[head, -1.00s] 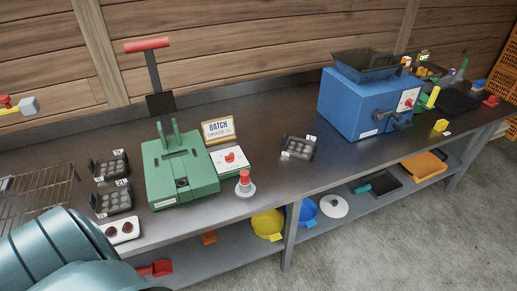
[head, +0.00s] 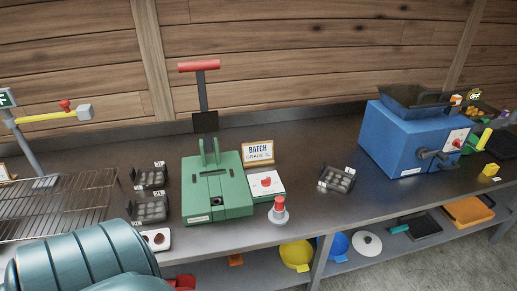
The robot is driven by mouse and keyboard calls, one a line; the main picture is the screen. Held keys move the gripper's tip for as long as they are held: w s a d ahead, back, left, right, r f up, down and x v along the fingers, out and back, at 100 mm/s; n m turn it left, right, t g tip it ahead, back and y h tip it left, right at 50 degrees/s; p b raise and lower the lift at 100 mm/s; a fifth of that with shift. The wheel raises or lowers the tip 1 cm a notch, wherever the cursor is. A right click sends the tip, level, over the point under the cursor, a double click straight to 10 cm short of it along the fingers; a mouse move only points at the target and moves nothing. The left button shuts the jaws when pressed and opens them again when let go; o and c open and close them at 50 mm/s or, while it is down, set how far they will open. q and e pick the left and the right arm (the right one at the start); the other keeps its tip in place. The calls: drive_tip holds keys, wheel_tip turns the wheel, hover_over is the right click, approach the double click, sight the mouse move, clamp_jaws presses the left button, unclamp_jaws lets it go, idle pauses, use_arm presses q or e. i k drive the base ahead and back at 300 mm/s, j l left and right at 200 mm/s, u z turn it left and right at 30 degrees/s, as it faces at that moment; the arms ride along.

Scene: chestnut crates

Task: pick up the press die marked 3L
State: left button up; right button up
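Several dark press dies with round cavities and small white tags lie on the bench. One die (head: 149,177) is left of the green press, and a second die (head: 149,209) lies just in front of it. A third die (head: 337,180) lies apart, between the press and the blue machine. The tags are too small to read surely, so I cannot tell which die is marked 3L. Neither of my grippers is in view.
The green press (head: 217,187) has a red-topped lever. A wire rack (head: 60,205) is left, the blue machine (head: 415,140) right. Bare bench surrounds the third die.

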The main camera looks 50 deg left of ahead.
sight(151, 177)
drive_tip(key=i+j, duration=0.1)
drive_tip(key=i, duration=0.45)
drive_tip(key=i+j, duration=0.1)
drive_tip(key=i, duration=0.5)
drive_tip(key=u, duration=2)
drive_tip(key=i, duration=0.5)
drive_tip(key=k+j+u, duration=0.2)
drive_tip(key=u, duration=0.3)
drive_tip(key=k+j+u, duration=0.3)
drive_tip(key=u, duration=0.2)
